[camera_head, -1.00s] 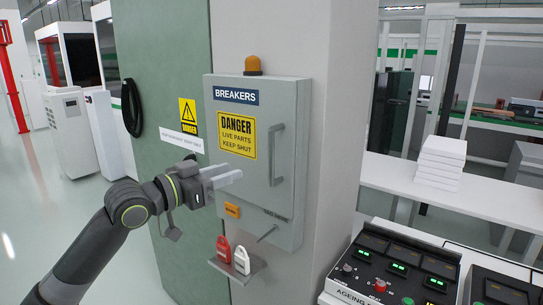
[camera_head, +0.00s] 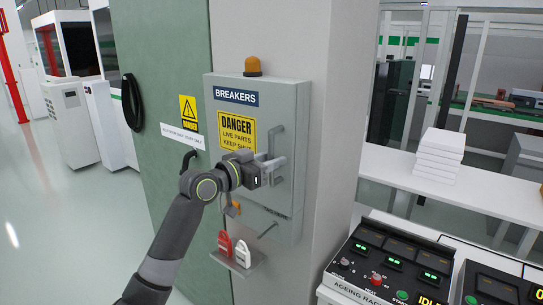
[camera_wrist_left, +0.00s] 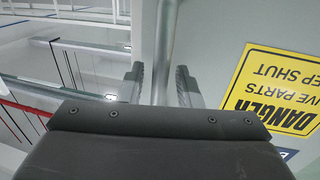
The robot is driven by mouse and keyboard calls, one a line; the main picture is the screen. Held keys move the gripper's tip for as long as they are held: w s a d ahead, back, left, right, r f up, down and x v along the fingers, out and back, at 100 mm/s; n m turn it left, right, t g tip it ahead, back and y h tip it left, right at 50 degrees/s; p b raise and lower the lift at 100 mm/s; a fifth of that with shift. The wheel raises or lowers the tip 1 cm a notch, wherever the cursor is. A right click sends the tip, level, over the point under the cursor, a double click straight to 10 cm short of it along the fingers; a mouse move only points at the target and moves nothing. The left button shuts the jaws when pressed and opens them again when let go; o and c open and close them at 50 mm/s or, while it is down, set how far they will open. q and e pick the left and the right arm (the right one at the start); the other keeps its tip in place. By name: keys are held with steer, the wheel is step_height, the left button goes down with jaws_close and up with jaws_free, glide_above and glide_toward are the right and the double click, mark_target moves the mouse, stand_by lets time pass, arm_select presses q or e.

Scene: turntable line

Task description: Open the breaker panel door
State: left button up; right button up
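The grey breaker panel door (camera_head: 225,115) is closed, with a "BREAKERS" label and a yellow danger sign. Its vertical bar handle (camera_head: 275,132) is on the door's right side; the lower part is hidden by my gripper. My left gripper (camera_head: 277,170) is at the handle. In the left wrist view the handle bar (camera_wrist_left: 165,40) runs between the two fingers of the left gripper (camera_wrist_left: 160,88), which are apart with a visible gap at least on one side. I cannot tell whether they touch the bar. My right gripper is not in view.
An orange beacon (camera_head: 253,66) tops the panel. Below it, a small shelf (camera_head: 252,264) holds a red tag (camera_head: 224,243) and a white tag (camera_head: 242,253). A control console (camera_head: 385,265) and a table with stacked white boxes (camera_head: 440,155) stand to the right.

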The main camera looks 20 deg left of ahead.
arm_select(q)
steer(key=shift+w+d, duration=0.1)
steer(key=shift+w, duration=0.1)
jaws_close()
steer(key=shift+s, duration=0.15)
